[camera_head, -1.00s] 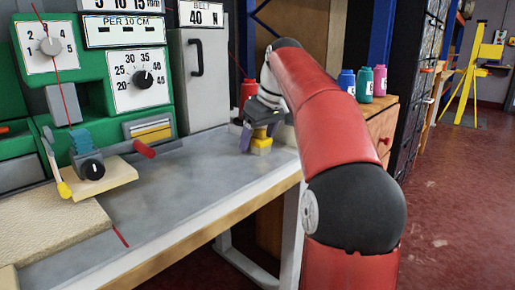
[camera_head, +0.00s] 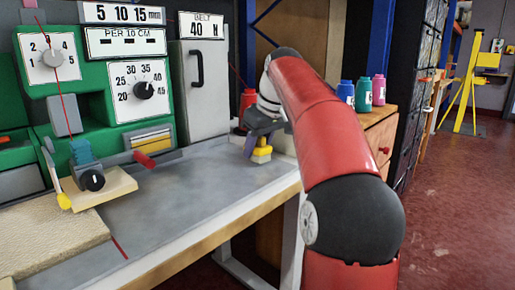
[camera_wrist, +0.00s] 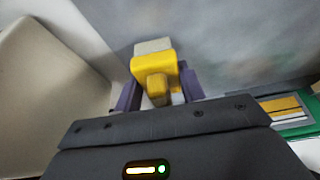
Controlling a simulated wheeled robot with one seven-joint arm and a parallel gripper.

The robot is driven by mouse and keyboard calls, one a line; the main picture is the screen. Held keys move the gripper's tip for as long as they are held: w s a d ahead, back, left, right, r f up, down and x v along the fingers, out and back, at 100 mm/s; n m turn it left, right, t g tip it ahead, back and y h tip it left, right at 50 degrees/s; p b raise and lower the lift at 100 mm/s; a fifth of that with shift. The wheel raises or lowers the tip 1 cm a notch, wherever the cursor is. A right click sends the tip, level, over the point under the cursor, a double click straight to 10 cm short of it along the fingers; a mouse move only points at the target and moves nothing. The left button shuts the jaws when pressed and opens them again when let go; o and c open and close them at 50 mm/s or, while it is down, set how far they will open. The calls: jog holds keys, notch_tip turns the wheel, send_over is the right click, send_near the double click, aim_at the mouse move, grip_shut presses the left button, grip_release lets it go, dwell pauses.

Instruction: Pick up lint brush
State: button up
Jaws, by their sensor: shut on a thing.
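The lint brush (camera_head: 261,152) appears to be the yellow thing with a pale underside, at the right end of the grey bench top. In the wrist view the yellow body (camera_wrist: 154,68) sits between purple fingers, its pale part at the far end. My gripper (camera_head: 259,145) points down and is shut on it. In the wrist view my gripper (camera_wrist: 158,92) has one finger on each side of the brush. I cannot tell whether the pale underside touches the bench.
The grey bench top (camera_head: 190,180) is clear left of my gripper. A green machine (camera_head: 105,80) and a grey cabinet (camera_head: 202,90) stand behind it. A red bottle (camera_head: 247,100) is just behind my gripper. Several bottles (camera_head: 362,92) stand on a wooden drawer unit (camera_head: 381,135) at right.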

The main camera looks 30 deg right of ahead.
notch_tip(320, 180, up, 20)
jog(key=p, duration=1.1)
jog(key=shift+f, duration=0.25)
